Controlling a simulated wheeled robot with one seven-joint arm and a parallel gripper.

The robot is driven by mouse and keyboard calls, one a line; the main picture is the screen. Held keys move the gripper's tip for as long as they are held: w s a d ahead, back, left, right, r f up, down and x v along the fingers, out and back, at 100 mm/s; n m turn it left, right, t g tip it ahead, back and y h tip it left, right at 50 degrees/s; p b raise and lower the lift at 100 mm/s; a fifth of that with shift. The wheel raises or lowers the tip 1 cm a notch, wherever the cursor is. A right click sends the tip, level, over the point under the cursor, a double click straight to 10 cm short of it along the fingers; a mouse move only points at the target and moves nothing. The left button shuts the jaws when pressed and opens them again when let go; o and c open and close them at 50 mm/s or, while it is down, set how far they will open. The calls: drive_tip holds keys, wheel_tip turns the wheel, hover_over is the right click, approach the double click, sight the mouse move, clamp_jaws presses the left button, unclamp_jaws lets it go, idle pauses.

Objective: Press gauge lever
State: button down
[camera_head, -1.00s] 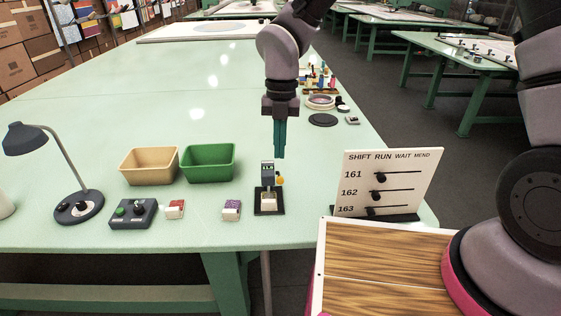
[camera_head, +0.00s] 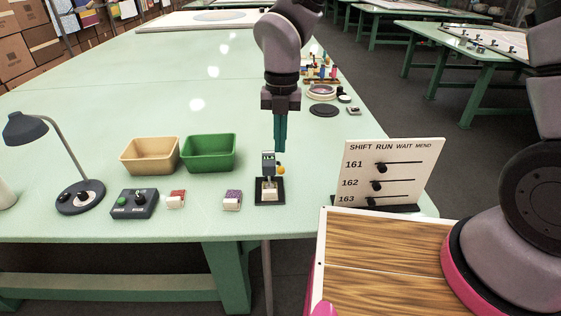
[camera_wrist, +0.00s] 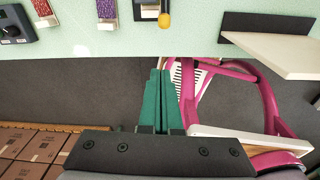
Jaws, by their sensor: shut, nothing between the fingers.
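The gauge (camera_head: 269,191) is a small dark stand near the front edge of the pale green table, with a small display on its upright and a pale block on its base. A yellow knob (camera_head: 281,169), apparently the end of its lever, sticks out at its right side. The knob also shows at the top of the wrist view (camera_wrist: 164,20), where most of the gauge is cut off. My gripper (camera_head: 279,150) points down with its green fingers shut and empty. In the head view its tips appear just above the gauge top; contact is not visible.
A white status board (camera_head: 390,172) stands to the right of the gauge. Left of it are purple-topped (camera_head: 232,200) and red-topped (camera_head: 176,199) blocks, a control box (camera_head: 134,204) and a lamp (camera_head: 80,197). Tan (camera_head: 149,155) and green (camera_head: 209,152) bins stand behind. The table's middle is clear.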

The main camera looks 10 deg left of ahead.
drive_tip(key=shift+s+d+f+t, duration=0.2)
drive_tip(key=shift+s+f, duration=0.25)
drive_tip(key=shift+f, duration=0.15)
drive_tip(key=shift+s+d+f+t, duration=0.1)
drive_tip(key=shift+s+f+t, duration=0.1)
drive_tip(key=shift+s+f, duration=0.3)
drive_tip(key=shift+w+f, duration=0.1)
wheel_tip(320, 180, down, 10)
drive_tip(key=w, duration=0.1)
drive_tip(key=w+r, duration=0.1)
drive_tip(key=w+a, duration=0.1)
drive_tip(key=shift+w+r, duration=0.2)
drive_tip(key=shift+w, duration=0.15)
drive_tip(key=shift+w+r+g, duration=0.35)
drive_tip(key=shift+r+g, duration=0.25)
drive_tip(key=shift+g, duration=0.2)
